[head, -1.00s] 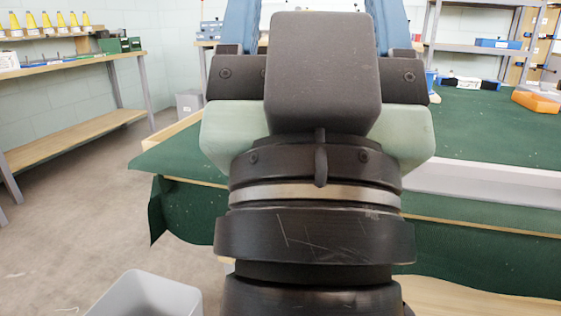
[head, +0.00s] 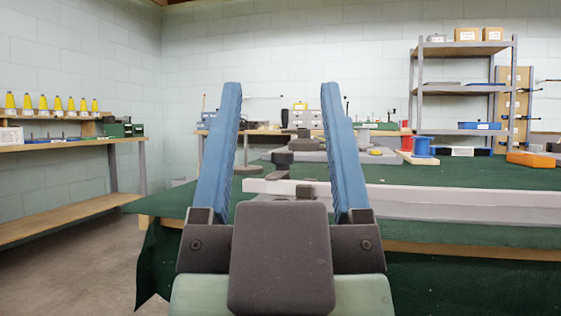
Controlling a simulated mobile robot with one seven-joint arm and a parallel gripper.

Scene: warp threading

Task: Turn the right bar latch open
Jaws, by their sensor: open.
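My gripper (head: 279,90) is open and empty. Its two blue fingers point up and away in the middle of the head view, standing apart on either side of a dark knob on a short post (head: 283,160). A long pale grey bar (head: 440,196) lies across the green-covered table (head: 480,230) behind the fingers, running to the right edge. A small dark piece (head: 305,190) sits by the bar's front, partly hidden by my gripper body. I cannot tell which of these dark parts is the right bar latch.
A grey shelf (head: 465,90) is behind. A side bench with yellow cones (head: 42,103) is at the left. The cloth right of my gripper is mostly clear.

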